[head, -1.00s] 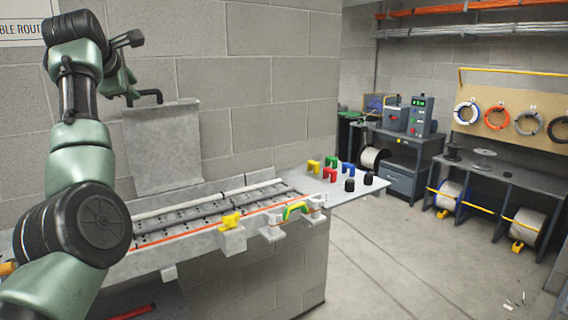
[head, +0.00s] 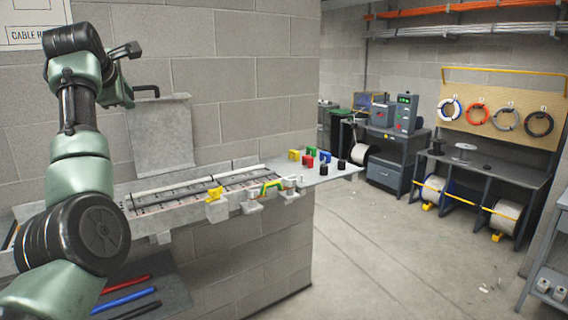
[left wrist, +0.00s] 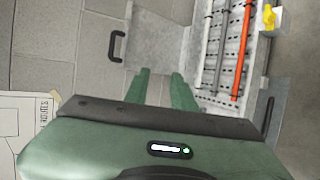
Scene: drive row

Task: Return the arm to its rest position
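My left arm (head: 82,160) is raised and bent at the left of the head view. Its gripper (head: 127,98) is up in front of the block wall, above the workbench (head: 150,222). In the left wrist view the two green fingers of my left gripper (left wrist: 160,76) stand apart with nothing between them. They appear over a grey sheet (left wrist: 158,42) with a black handle (left wrist: 116,46). I cannot tell any contact with it. My right gripper is in neither view.
The bench has grey channels, an orange cable, a yellow clip (head: 215,194) and coloured blocks (head: 309,160). A shelf with red, blue and black rods (head: 127,297) is below. A reel rack (head: 490,185) stands right. The floor (head: 400,250) between is largely clear.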

